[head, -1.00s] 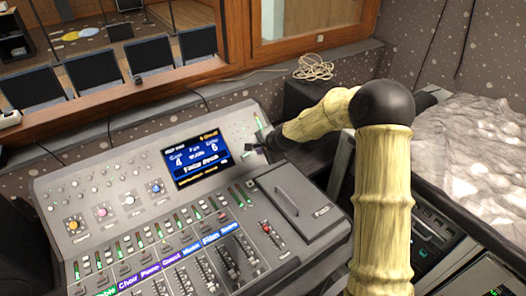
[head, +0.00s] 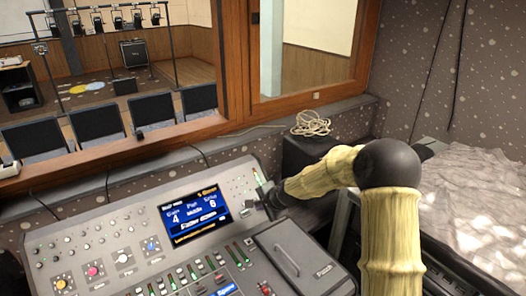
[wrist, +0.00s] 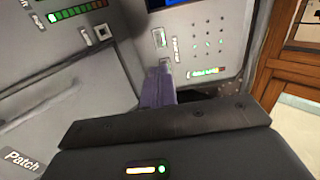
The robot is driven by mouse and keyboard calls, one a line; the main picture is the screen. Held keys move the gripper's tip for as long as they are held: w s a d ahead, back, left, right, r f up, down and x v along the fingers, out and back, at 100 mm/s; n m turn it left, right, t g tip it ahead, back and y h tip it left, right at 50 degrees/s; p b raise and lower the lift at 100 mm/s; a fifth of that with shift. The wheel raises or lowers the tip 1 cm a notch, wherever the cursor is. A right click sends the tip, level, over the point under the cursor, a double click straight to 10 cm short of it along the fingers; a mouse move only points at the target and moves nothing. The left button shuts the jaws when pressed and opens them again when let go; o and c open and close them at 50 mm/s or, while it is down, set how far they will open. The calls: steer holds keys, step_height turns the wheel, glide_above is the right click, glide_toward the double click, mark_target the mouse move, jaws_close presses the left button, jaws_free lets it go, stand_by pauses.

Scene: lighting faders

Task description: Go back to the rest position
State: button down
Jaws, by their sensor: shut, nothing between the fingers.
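My gripper (head: 250,204) is at the upper right of the grey lighting console (head: 110,209), just right of its lit screen (head: 194,216). In the wrist view the purple-grey fingers (wrist: 159,88) are together with nothing between them, in front of the console's upper panel. I cannot tell whether the fingertips touch the panel. My yellow, ribbed arm reaches in from the right, and its dark wrist hides part of the console's right edge. Faders (head: 200,268) show at the bottom of the head view, partly cut off.
A raised lid marked Patch (wrist: 22,160) with a handle lies right of the faders. Several dark chairs (head: 117,115) stand beyond the window. A crumpled light cover (head: 478,190) lies at right.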

steer(key=s+d+r+n+g+h, duration=0.1)
steer(key=s+d+n, duration=0.2)
steer(key=s, duration=0.7)
steer(key=s+d+r+n+g+h, duration=0.1)
steer(key=s+d+r+n+h, duration=0.1)
steer(key=s+d+n, duration=0.2)
steer(key=s+d+r+n+g+h, duration=0.1)
steer(key=s+d+n, duration=0.3)
steer(key=s+d, duration=0.5)
steer(key=s+g, duration=0.1)
steer(key=s, duration=0.7)
steer(key=shift+r+h, duration=0.3)
steer(key=shift+r, duration=0.05)
steer(key=shift+w, duration=0.1)
steer(key=shift+a, duration=0.1)
